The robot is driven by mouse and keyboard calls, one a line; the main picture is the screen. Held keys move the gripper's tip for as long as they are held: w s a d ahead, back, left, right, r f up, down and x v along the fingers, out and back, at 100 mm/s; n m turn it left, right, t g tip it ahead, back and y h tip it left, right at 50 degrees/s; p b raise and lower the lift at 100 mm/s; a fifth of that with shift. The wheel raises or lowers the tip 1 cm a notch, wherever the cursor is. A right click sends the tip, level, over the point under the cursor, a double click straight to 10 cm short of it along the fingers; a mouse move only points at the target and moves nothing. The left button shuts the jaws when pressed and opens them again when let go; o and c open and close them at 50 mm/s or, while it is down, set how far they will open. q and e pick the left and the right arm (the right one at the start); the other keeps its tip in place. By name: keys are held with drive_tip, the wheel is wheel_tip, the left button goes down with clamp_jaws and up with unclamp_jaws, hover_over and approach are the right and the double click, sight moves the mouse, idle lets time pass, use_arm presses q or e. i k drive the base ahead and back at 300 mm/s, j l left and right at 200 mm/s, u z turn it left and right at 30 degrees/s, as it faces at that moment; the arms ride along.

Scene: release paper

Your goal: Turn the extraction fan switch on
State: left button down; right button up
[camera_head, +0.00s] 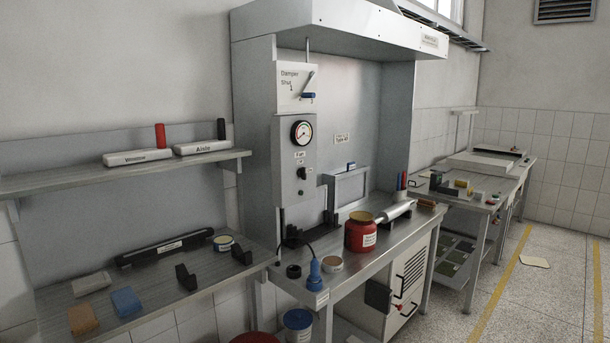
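A grey control panel (295,160) stands on the left upright of the metal hood (350,30). A round dial gauge (302,131) is at its top. Below the gauge is a small white label, too small to read surely, and under it a black switch knob (303,174), which looks like the fan switch. Its exact setting is too small to tell. Another small dark fitting (300,191) sits lower on the panel. Neither of my grippers shows in the head view.
Above the panel is a damper plate (296,87) with a blue-handled lever. The bench (370,240) below holds a red jar (360,232), a blue bottle (315,275) and a metal cylinder (395,211). Shelves (60,180) are at left. The floor at right is mostly clear.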

sight(301, 173)
drive_tip(key=i+l, duration=0.3)
drive_tip(key=i, duration=0.15)
drive_tip(key=i+l, duration=0.35)
drive_tip(key=i+z, duration=0.05)
